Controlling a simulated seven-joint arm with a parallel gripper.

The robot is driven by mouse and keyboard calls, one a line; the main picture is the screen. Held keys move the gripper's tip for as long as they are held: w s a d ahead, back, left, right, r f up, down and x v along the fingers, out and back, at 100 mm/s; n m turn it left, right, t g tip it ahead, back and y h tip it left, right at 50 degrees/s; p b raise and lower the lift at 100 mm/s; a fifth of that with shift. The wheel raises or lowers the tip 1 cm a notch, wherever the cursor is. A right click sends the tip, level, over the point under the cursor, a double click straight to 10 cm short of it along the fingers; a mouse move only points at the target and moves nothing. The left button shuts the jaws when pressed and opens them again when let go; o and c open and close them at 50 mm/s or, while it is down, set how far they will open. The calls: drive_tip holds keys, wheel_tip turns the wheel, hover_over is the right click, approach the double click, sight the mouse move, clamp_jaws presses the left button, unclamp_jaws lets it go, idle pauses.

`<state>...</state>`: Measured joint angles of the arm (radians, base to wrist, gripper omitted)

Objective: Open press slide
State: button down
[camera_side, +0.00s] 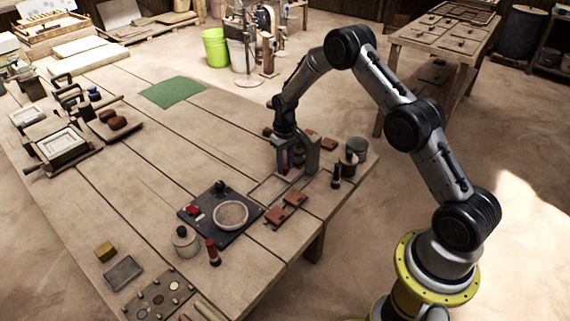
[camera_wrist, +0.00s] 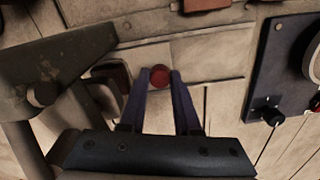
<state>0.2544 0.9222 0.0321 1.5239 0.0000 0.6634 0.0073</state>
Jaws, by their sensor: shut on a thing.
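The press (camera_side: 312,157) stands near the right side of the table as a grey upright frame. It shows as a dark metal block with posts at the left of the wrist view (camera_wrist: 50,72). A round red knob (camera_wrist: 160,77), which looks like the slide's handle, sits between my fingertips. My gripper (camera_side: 287,169) is low over the table beside the press, with its two blue fingers shut on the red knob; the fingers also show in the wrist view (camera_wrist: 160,75). The rest of the slide is hidden, so I cannot tell how far open it is.
Reddish tiles (camera_side: 295,198) lie in front of the press. A dark board (camera_side: 200,222) with a round pale dish (camera_side: 231,214) and a black knob (camera_wrist: 270,116) lies to the left in the side view. A dark jar (camera_side: 348,163) stands right of the press. The table's middle is clear.

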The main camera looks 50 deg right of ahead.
drive_tip(key=a, duration=1.1)
drive_tip(key=shift+d, duration=0.1)
drive_tip(key=c, duration=0.6)
unclamp_jaws()
wheel_tip(320, 180, up, 14)
drive_tip(key=shift+f, duration=0.1)
